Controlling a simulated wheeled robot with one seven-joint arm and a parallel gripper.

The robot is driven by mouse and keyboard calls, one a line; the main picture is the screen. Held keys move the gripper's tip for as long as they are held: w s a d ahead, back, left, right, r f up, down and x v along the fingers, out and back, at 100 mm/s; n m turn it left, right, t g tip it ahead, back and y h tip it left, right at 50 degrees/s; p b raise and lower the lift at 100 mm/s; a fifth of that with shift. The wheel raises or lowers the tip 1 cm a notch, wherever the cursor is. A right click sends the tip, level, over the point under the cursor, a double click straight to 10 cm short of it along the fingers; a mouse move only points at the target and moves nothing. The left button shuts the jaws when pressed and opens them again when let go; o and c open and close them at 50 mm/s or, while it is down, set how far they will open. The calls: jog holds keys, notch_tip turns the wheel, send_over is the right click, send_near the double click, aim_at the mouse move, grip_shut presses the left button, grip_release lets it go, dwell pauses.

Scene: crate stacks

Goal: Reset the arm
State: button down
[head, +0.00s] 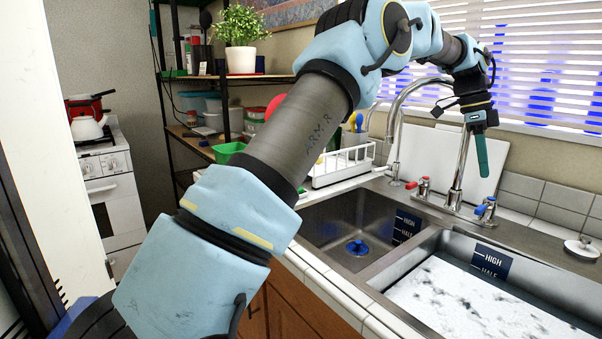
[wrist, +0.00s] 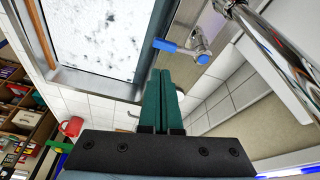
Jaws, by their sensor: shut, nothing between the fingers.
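My arm reaches from the lower left up across the head view and bends down at the far right. My gripper (head: 482,175) hangs above the back edge of the sink, in front of the window blinds and close to the faucet. In the wrist view its two green fingers (wrist: 159,75) lie side by side, shut, with nothing between them. The fingertips appear free of contact, though their exact gap to the faucet is hard to judge.
A chrome faucet (head: 463,160) rises close to my gripper, with a blue-handled tap (head: 486,208) and a red-handled tap (head: 421,187). The right basin holds whitish, speckled water (head: 470,300). A white dish rack (head: 342,166) and a shelf with a plant (head: 241,30) stand farther left.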

jog(key=w+a+f+n+t+y, duration=0.1)
jog(key=w+a+f+n, duration=0.45)
jog(key=a, duration=0.95)
jog(key=w+a+f+n+t, duration=0.1)
jog(key=a+f+n+t, duration=0.1)
jog(key=a+n, duration=0.95)
jog(key=s+a+f+n, duration=0.1)
jog(key=s+a, duration=0.1)
jog(key=a, duration=0.4)
jog(key=s+a+f+n, duration=0.1)
jog(key=s+a, duration=0.1)
jog(key=a, duration=0.4)
jog(key=s+a+f+n, duration=0.1)
jog(key=s+a, duration=0.1)
jog(key=a, duration=0.4)
jog(key=shift+s+a+f+n+t+y, duration=0.2)
jog(key=shift+a+f+n+t+y, duration=0.1)
jog(key=shift+n+y, duration=0.1)
jog(key=s+a+f+n, duration=0.2)
jog(key=s+a+n, duration=0.2)
jog(key=s+a, duration=0.3)
jog(key=shift+s+a+f+n, duration=0.25)
jog(key=shift+f+n, duration=0.05)
jog(key=shift+f, duration=0.1)
